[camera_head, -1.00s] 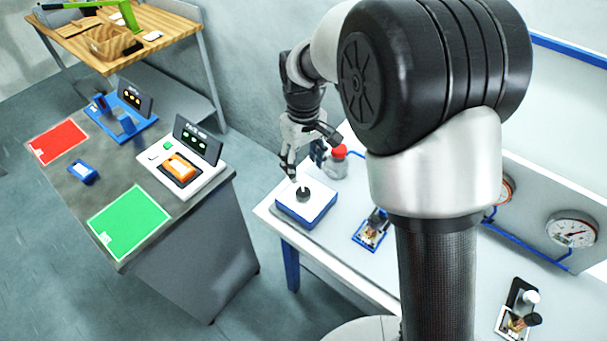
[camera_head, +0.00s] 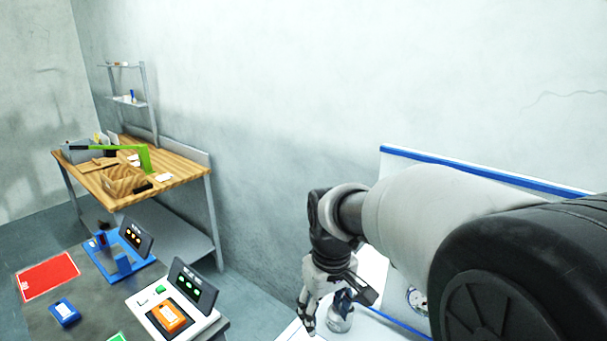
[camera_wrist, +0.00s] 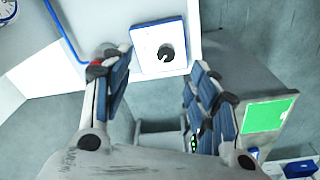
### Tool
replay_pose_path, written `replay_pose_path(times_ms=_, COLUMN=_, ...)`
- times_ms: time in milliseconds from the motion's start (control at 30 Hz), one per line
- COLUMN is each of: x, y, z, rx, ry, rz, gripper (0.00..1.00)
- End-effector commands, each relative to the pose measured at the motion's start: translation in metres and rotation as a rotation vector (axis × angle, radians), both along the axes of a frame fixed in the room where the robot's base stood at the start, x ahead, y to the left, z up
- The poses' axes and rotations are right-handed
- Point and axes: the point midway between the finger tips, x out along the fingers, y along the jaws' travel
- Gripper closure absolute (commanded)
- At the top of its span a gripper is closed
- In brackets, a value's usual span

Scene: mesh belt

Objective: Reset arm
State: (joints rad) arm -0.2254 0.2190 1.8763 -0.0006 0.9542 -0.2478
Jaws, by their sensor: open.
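My gripper (camera_head: 312,318) hangs over the white table at the lower middle of the head view. Its fingers are apart and nothing is between them. In the wrist view my gripper (camera_wrist: 160,72) also shows its two blue-padded fingers wide open. Beyond the fingertips a white block with a blue edge (camera_wrist: 145,34) and a black knob (camera_wrist: 166,52) sits at the table's edge. In the head view a grey jar (camera_head: 341,317) stands right beside my gripper, partly hidden by it.
A grey bench on the left carries a red mat (camera_head: 48,276), a small blue item (camera_head: 65,312), a blue stand (camera_head: 124,264) and a white device (camera_head: 150,322) holding an orange item (camera_head: 169,318). A wooden workbench (camera_head: 180,172) stands behind. A green mat (camera_wrist: 268,115) shows at right.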

Motion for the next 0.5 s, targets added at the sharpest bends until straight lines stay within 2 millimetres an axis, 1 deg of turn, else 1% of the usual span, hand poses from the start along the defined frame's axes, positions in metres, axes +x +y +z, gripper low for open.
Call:
replay_pose_path(times_ms=33, x=-0.017, y=-0.013, z=0.015, rx=0.009, ry=-0.031, rz=-0.040, gripper=0.45)
replay_pose_path(times_ms=100, x=-0.040, y=-0.028, z=0.029, rx=0.019, ry=-0.065, rz=-0.094, gripper=0.45)
replay_pose_path(times_ms=167, x=-0.061, y=-0.040, z=0.039, rx=0.028, ry=-0.094, rz=-0.139, gripper=0.45)
replay_pose_path(times_ms=233, x=-0.087, y=-0.053, z=0.047, rx=0.038, ry=-0.128, rz=-0.192, gripper=0.45)
replay_pose_path(times_ms=367, x=-0.134, y=-0.073, z=0.053, rx=0.058, ry=-0.192, rz=-0.289, gripper=0.45)
replay_pose_path(times_ms=400, x=-0.148, y=-0.078, z=0.052, rx=0.064, ry=-0.210, rz=-0.318, gripper=0.45)
replay_pose_path(times_ms=500, x=-0.177, y=-0.088, z=0.046, rx=0.077, ry=-0.251, rz=-0.380, gripper=0.45)
